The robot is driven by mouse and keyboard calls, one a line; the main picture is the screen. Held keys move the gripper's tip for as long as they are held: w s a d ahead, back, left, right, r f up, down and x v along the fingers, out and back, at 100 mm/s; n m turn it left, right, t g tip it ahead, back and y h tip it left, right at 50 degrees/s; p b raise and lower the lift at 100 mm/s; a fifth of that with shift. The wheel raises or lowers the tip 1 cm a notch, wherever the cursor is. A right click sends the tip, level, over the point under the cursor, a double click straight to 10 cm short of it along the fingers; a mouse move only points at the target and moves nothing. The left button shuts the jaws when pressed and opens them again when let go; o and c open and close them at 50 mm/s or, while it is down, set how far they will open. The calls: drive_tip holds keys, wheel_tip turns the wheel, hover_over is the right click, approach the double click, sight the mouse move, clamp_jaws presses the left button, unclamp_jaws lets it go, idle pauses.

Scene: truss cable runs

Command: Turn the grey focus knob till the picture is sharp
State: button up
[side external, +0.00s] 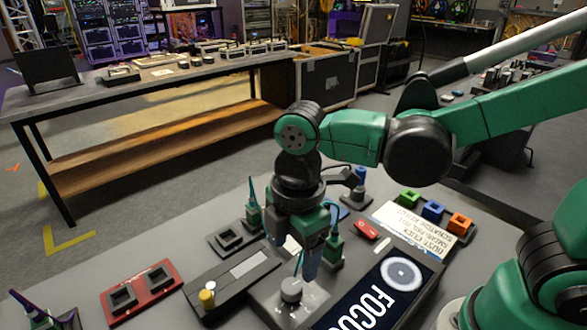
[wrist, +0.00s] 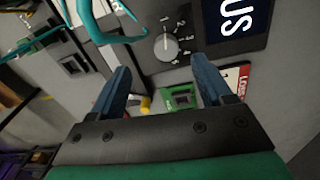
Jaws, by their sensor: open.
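The grey focus knob (side external: 291,290) stands on a grey panel at the front middle. In the wrist view the knob (wrist: 166,46) is round, with a numbered scale on its right side; I cannot tell its exact setting. The dark screen (side external: 373,293) right of it shows white "FOCUS" lettering, partly cut off, and a pale round pattern. The lettering is readable; the pattern's sharpness is hard to judge. My gripper (side external: 311,268) points down above and slightly beyond the knob. In the wrist view my gripper's blue fingers (wrist: 160,72) are apart with nothing between their tips.
Green plugs with teal cables stand at the left (side external: 254,213) and close behind my gripper (side external: 333,245). A yellow-topped post (side external: 207,296) and a red socket block (side external: 141,292) lie left. Green, blue and orange blocks (side external: 433,211) stand at the back right.

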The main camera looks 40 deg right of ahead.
sight(291, 286)
drive_tip(key=shift+s+a+f+n, duration=0.1)
drive_tip(key=shift+a+f+n, duration=0.1)
drive_tip(key=shift+a+n, duration=0.25)
drive_tip(key=shift+f, duration=2.75)
clamp_jaws()
